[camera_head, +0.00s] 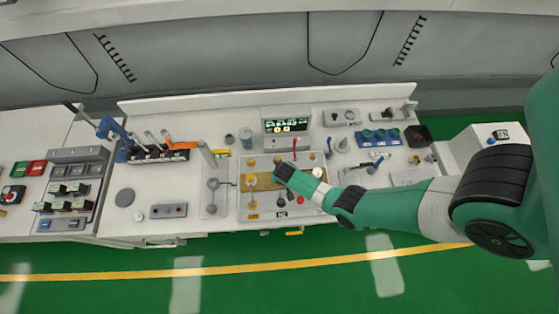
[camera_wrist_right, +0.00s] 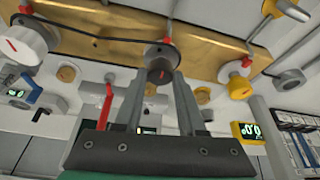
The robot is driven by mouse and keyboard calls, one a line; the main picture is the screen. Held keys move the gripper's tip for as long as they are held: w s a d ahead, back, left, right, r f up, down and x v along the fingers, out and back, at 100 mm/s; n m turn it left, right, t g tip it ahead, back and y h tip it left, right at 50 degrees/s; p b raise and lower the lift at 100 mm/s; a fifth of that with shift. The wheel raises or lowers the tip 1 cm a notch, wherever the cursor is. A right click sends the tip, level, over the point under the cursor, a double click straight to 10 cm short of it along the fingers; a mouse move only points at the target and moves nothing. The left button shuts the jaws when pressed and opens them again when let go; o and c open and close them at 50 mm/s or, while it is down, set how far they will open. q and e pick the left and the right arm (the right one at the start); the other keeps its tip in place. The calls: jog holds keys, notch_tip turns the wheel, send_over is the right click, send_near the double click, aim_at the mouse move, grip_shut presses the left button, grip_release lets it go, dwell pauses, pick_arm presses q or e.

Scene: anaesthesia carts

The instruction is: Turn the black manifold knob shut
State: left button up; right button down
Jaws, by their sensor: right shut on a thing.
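The black manifold knob (camera_wrist_right: 160,60) is at the top centre of the right wrist view, on a brass-coloured manifold plate (camera_wrist_right: 105,42). A small red mark shows on its face. My right gripper (camera_wrist_right: 161,78) has one finger on each side of the knob and is shut on it. In the head view my right arm reaches in from the right, and its gripper (camera_head: 284,172) is over the brass plate (camera_head: 262,182) on the white cart. The gripper hides the black knob there. My left gripper is not in view.
A white knob (camera_wrist_right: 28,42) and a yellow knob (camera_wrist_right: 240,86) flank the black one. A red lever (camera_wrist_right: 103,104) and a small display (camera_wrist_right: 248,131) are close by. In the head view a monitor (camera_head: 286,126) stands behind the plate.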

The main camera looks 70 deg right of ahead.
jog(key=c, duration=0.5)
grip_release()
jog(key=shift+r, duration=0.1)
